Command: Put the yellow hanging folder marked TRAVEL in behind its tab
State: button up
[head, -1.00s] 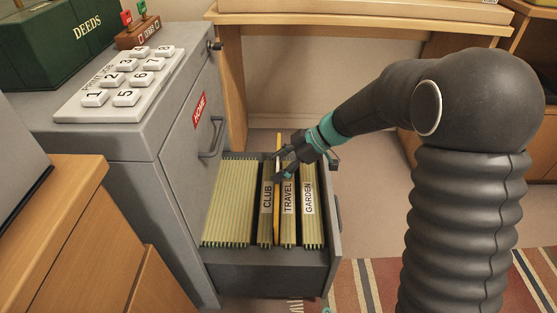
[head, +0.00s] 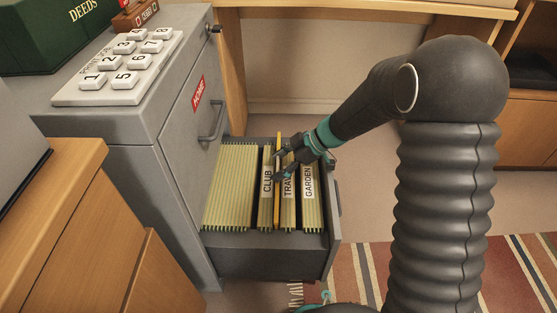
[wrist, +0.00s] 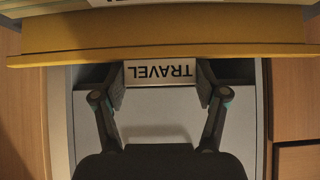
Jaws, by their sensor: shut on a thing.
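The yellow hanging folder (head: 278,205) stands edge-on in the open drawer (head: 265,262), between the CLUB tab (head: 267,179) and the TRAVEL tab (head: 288,186). In the wrist view the folder (wrist: 70,52) runs across the upper part as a long yellow bar. A white TRAVEL label (wrist: 160,71), upside down, shows right below the bar. My gripper (head: 284,166) is at the folder, and its two fingers (wrist: 161,97) flank that label, shut on the folder. My fingers partly hide the TRAVEL tab in the head view. How deep the folder sits cannot be told.
The GARDEN tab (head: 309,183) is on the right, with green-yellow files around it. The grey cabinet (head: 130,135) carries a number-button block (head: 119,68) and a green DEEDS box (head: 50,35). A wooden cabinet (head: 70,230) stands close at left; a desk is behind.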

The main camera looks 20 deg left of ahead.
jog(key=shift+f, duration=0.6)
jog(key=o, duration=1.7)
jog(key=v, duration=1.2)
